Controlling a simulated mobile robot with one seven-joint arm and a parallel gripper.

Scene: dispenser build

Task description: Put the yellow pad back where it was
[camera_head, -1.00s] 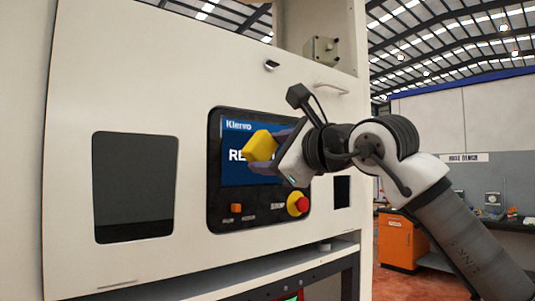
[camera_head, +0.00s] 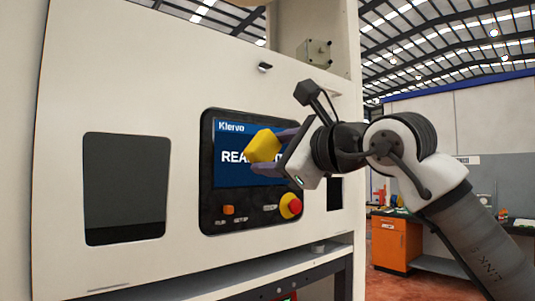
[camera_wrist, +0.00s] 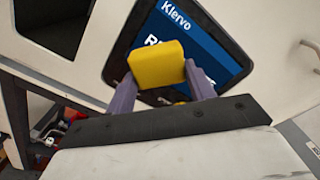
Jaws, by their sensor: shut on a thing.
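The yellow pad (camera_head: 264,146) is a small block held between the purple fingers of my gripper (camera_head: 284,150). My gripper is shut on it, in front of the panel screen (camera_head: 232,172) of the white machine. In the wrist view the yellow pad (camera_wrist: 157,64) sits between the two fingertips (camera_wrist: 160,82) and covers part of the screen. The pad appears apart from the screen, but the exact gap cannot be told. The place where the pad was is not recognisable in these views.
The white machine front (camera_head: 185,95) has a dark window (camera_head: 126,188) at left. Below the screen are an orange switch (camera_head: 229,210) and a red button (camera_head: 295,206) on a yellow base. A ledge (camera_head: 270,265) runs underneath. An orange cabinet (camera_head: 392,244) stands at right behind my arm.

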